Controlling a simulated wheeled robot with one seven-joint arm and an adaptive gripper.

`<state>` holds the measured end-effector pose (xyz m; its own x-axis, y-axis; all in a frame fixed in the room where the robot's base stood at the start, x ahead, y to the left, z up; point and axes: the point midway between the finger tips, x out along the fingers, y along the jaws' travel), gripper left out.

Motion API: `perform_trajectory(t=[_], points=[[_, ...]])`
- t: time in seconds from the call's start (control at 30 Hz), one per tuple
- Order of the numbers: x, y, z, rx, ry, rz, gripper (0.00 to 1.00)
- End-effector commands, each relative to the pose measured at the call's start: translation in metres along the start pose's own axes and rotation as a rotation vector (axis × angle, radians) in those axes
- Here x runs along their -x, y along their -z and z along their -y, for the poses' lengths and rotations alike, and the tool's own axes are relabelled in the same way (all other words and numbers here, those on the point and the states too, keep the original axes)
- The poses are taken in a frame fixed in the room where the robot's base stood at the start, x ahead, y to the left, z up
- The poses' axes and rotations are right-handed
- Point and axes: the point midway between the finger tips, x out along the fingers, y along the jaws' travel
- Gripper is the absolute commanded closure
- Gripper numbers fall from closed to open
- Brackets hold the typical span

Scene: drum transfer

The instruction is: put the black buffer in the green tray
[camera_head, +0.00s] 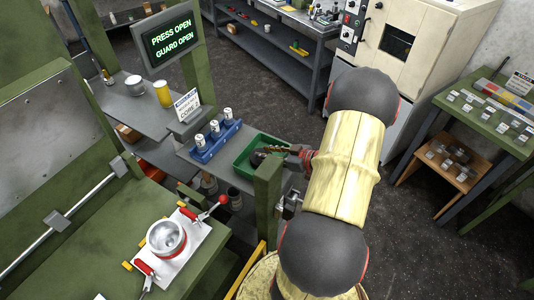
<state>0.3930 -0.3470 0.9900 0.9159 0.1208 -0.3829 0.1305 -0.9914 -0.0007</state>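The green tray (241,167) sits on a small grey table beside the press, in the middle of the picture. A dark round piece, which looks like the black buffer (257,158), shows inside the tray's outline. My gripper (268,152) reaches in from the right over the tray, with its tips at or very near the dark piece. I cannot tell whether the fingers are closed on it, or whether the piece rests on the tray floor. The green post in front and my arm hide part of the tray's right side.
A blue rack (214,147) with white-topped cylinders stands left of the tray. A green post (267,205) rises close in front of it. The green press bed holds a clamped fixture (166,241) with red-handled clamps. A yellow can (163,95) stands on the shelf at the back left.

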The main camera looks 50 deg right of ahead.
Motion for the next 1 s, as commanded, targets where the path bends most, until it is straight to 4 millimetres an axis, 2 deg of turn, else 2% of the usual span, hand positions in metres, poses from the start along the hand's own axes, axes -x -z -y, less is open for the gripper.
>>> perform_trajectory(t=[0.17,0.53,0.67,1.0], points=[[0.0,0.0,0.0,0.0,0.0,0.0,0.58],[0.004,0.004,0.0,0.001,-0.001,0.0,0.58],[0.022,0.004,-0.001,-0.001,-0.004,0.0,0.58],[0.09,0.004,-0.001,-0.002,-0.004,0.0,0.58]])
